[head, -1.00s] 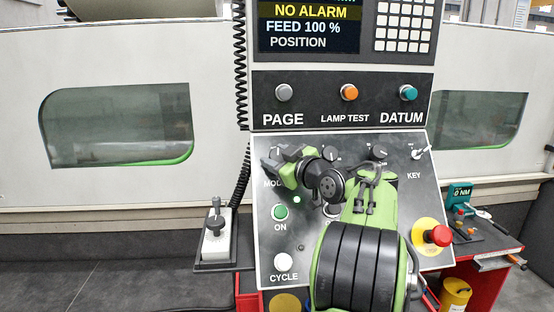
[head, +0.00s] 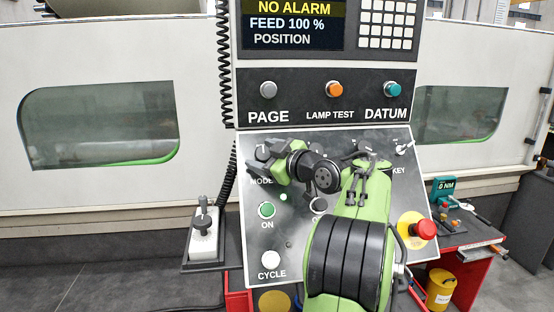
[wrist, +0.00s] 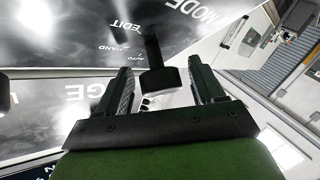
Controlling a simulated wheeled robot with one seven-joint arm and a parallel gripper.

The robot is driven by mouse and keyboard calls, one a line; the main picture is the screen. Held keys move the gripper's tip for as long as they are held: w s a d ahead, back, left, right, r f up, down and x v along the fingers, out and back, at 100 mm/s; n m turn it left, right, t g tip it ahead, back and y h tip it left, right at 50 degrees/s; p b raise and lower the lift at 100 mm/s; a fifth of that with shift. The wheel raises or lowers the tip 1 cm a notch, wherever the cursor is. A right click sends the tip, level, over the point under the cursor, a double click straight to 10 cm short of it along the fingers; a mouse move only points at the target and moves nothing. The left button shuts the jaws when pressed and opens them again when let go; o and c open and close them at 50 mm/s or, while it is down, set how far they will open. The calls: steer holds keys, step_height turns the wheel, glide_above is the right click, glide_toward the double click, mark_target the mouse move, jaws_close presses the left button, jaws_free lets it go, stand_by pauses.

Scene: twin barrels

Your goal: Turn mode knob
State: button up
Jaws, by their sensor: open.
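The mode knob (head: 262,152) is a small dark knob at the upper left of the sloping control panel, above the MODE label, partly hidden by my gripper in the head view. In the wrist view the knob (wrist: 158,78) shows as a black bar-like handle, with EDIT, HAND and AUTO marked beside it. My gripper (head: 258,160) is open, at the panel by the knob. In the wrist view its two fingers (wrist: 162,88) stand on either side of the knob's handle, with gaps visible on both sides. I see no contact.
The green ON button (head: 267,210) and white CYCLE button (head: 271,258) lie below. A red emergency button (head: 425,229) is at the lower right. PAGE, LAMP TEST and DATUM buttons sit above. A lever box (head: 203,235) stands left of the panel.

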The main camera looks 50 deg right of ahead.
steer(key=s+a+r+b, duration=0.1)
steer(key=s, duration=1.4)
steer(key=shift+a+r, duration=0.25)
steer(key=shift+a, duration=0.15)
